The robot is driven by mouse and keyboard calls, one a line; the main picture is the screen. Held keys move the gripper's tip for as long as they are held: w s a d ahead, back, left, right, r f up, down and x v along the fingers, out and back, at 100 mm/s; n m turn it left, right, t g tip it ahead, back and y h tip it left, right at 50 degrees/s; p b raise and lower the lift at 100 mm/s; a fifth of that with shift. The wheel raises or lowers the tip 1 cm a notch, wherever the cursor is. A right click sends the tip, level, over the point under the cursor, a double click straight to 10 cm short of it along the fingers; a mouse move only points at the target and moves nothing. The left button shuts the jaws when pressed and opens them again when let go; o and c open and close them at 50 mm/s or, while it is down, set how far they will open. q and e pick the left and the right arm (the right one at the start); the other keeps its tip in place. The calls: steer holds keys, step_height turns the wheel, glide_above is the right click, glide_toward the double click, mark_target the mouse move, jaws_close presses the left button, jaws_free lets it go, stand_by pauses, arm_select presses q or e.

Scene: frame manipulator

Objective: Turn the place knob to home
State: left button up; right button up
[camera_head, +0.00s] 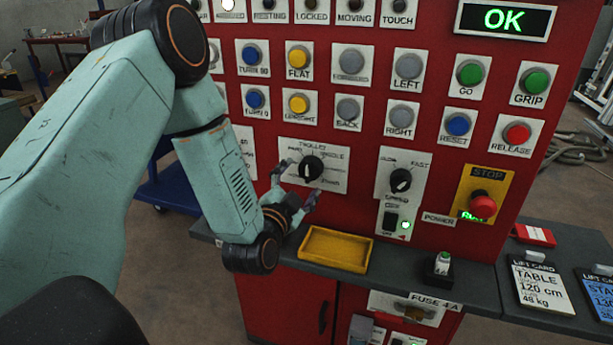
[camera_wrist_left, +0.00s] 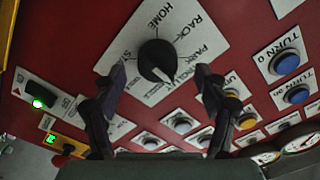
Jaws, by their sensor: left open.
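The place knob (camera_head: 312,168) is a round black knob on a white label plate on the red panel. In the left wrist view the knob (camera_wrist_left: 155,58) has a white pointer mark aimed to the lower right, near the trolley label. The home label (camera_wrist_left: 160,14) is at the top of the plate there. My left gripper (camera_head: 297,182) is open in front of the plate. In its wrist view the left gripper's fingers (camera_wrist_left: 160,76) are spread apart, one on each side of the knob; contact cannot be told. My right gripper is not in view.
A speed knob (camera_head: 401,180) and a power switch (camera_head: 390,221) lie right of the place knob. A red stop button (camera_head: 483,206) is farther right. Coloured push buttons fill the panel above. A yellow tray (camera_head: 336,248) stands on the ledge below.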

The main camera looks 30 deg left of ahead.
mark_target(306, 174)
arm_select(q)
steer(key=shift+x, duration=1.2)
steer(key=shift+w+d, duration=0.2)
steer(key=shift+w, duration=0.15)
steer(key=shift+a, duration=0.1)
steer(key=shift+c, duration=0.2)
steer(key=c, duration=1.1)
